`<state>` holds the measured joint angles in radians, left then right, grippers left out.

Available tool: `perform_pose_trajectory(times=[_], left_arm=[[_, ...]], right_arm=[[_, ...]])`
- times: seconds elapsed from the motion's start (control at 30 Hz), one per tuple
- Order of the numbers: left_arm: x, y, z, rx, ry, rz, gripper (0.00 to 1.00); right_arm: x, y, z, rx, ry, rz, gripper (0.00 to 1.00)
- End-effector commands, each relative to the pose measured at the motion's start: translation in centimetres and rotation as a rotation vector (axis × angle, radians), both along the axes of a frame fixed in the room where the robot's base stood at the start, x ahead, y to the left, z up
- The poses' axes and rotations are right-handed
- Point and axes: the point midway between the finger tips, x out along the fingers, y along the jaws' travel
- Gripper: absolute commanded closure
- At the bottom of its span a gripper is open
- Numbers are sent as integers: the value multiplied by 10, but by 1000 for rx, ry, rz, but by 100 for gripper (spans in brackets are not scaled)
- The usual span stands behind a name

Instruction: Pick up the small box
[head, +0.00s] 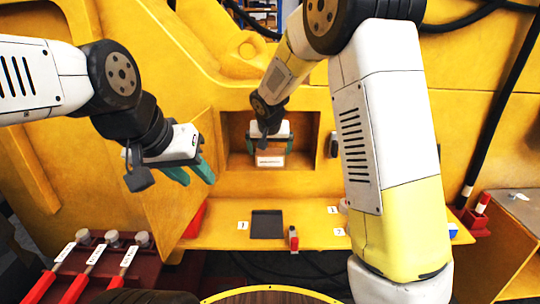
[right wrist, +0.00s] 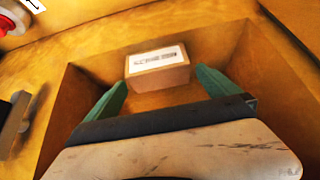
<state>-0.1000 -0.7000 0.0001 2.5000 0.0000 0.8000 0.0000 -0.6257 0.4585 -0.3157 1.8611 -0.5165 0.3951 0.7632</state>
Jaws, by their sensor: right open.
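The small box (head: 270,161) is brown with a white printed label on top. It sits inside a square recess (head: 236,133) in the yellow casting, and it also shows near the back of the recess in the right wrist view (right wrist: 158,72). My right gripper (head: 269,150) reaches into the recess. In the right wrist view its green fingers (right wrist: 161,82) are apart and empty, with the box between and just beyond their tips. Contact with the box cannot be told. My left gripper (head: 197,181) hangs left of the recess, with its green fingers apart and empty.
A yellow ledge below the recess holds a dark square plate (head: 267,224), a small red-topped item (head: 293,239) and numbered tags. An open yellow door (head: 172,175) stands left of the recess. Red-handled levers (head: 83,270) are at lower left. The recess walls lie close around my right gripper.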

Motion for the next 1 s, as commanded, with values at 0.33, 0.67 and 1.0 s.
perform_pose_trajectory(times=[0.33,0.67,1.0], left_arm=[[0,0,0,0,0,0,64],[0,0,0,0,0,0,64],[0,0,0,0,0,0,64]], right_arm=[[27,-2,-38,-1,2,0,0],[29,-1,-40,-1,1,1,10],[29,-1,-39,1,-1,1,74]])
